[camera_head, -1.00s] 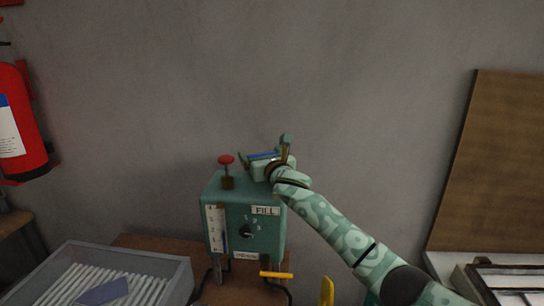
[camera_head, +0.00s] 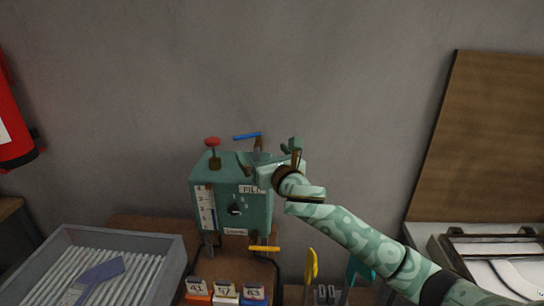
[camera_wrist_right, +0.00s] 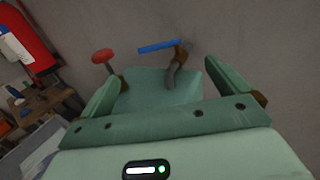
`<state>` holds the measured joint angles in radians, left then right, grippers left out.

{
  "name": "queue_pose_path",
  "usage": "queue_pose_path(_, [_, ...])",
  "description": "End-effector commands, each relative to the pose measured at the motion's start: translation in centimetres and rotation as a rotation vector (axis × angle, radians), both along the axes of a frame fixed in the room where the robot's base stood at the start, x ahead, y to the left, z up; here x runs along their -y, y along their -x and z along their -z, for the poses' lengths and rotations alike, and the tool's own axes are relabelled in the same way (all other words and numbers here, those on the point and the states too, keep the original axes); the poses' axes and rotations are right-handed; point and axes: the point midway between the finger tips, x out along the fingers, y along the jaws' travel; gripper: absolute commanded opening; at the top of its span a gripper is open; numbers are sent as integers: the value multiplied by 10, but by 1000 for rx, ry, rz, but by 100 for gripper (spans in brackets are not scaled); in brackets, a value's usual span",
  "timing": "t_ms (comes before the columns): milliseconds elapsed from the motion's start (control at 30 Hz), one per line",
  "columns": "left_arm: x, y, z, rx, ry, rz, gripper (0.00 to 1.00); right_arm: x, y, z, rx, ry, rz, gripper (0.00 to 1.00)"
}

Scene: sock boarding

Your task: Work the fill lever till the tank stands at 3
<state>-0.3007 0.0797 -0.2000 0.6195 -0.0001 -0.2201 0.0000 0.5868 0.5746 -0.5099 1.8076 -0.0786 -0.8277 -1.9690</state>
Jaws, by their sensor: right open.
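A green tank box (camera_head: 258,212) stands on a brown table, with a white gauge strip (camera_head: 204,205) on its left front. The gauge figures are too small to read. A FILL label, partly covered by my gripper, is on the front. A lever with a blue handle (camera_head: 247,136) on a brown stem rises behind the box top; it also shows in the right wrist view (camera_wrist_right: 158,46). My right gripper (camera_head: 268,156) is open and empty at the box's top right, nearer than the lever and clear of it. My left gripper is out of view.
A red knob (camera_head: 212,142) stands on the box top, left of the lever. A yellow handle (camera_head: 264,248) is low on the front. A grey bin (camera_head: 165,262) is at left, small labelled blocks (camera_head: 226,291) in front.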

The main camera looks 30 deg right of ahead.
Motion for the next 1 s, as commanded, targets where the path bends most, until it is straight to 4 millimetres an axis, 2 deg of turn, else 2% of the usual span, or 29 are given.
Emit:
queue_pose_path(100, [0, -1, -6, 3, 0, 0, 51, 0, 22, -1, 0, 2, -1, 100])
queue_pose_path(200, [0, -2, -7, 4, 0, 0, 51, 0, 34, 0, -1, 2, 0, 100])
queue_pose_path(567, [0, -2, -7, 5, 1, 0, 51, 0, 40, 1, -1, 1, 0, 100])
queue_pose_path(700, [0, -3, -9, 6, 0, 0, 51, 0, 42, 7, -15, 1, 0, 61])
queue_pose_path(900, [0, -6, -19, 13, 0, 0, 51, 11, 57, 32, -81, -2, 21, 5])
queue_pose_path(933, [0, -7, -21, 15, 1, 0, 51, 14, 60, 37, -92, -3, 27, 0])
queue_pose_path(1000, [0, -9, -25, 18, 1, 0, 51, 24, 67, 43, -111, -8, 45, 0])
